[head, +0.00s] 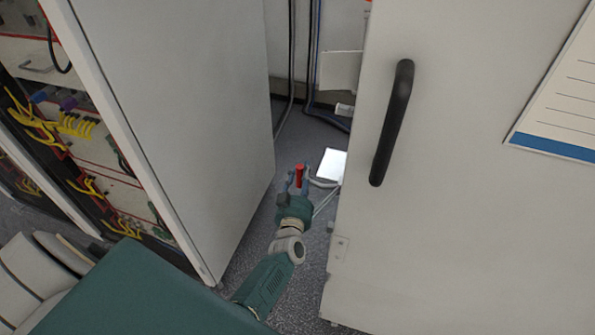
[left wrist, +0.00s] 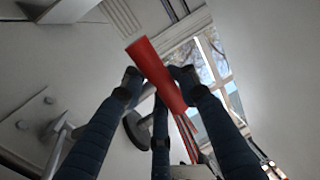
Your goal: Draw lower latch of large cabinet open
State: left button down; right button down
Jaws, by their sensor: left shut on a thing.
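The large cabinet's off-white door (head: 470,220) fills the right of the head view, with a black bar handle (head: 391,125) on its face. My left gripper (head: 299,182) is low in the gap beside this door, shut on a red latch handle (head: 300,172). In the left wrist view my dark fingers (left wrist: 158,88) close around the red handle (left wrist: 155,70), which stands tilted between them. My right gripper is in neither view.
A grey cabinet side panel (head: 190,110) stands left of my arm, beside racks with yellow cables (head: 45,120). Dark cables (head: 310,60) hang at the back.

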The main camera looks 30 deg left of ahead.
pick_arm(q)
jog(key=shift+s+r+y, duration=0.15)
jog(key=shift+r+y, duration=0.15)
jog(key=shift+r, duration=0.35)
jog(key=shift+s+f, duration=0.1)
jog(key=shift+f, duration=0.05)
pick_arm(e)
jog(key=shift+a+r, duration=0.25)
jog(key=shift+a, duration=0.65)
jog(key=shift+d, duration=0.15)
pick_arm(q)
jog(key=c, duration=1.4)
grip_release()
jog(key=shift+s, duration=0.15)
jog(key=shift+c, duration=0.2)
jog(key=shift+o, duration=0.3)
jog(key=shift+s, duration=0.3)
jog(key=shift+d+f, duration=0.1)
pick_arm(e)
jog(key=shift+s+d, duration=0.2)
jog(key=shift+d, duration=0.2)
pick_arm(q)
jog(key=shift+f, duration=0.1)
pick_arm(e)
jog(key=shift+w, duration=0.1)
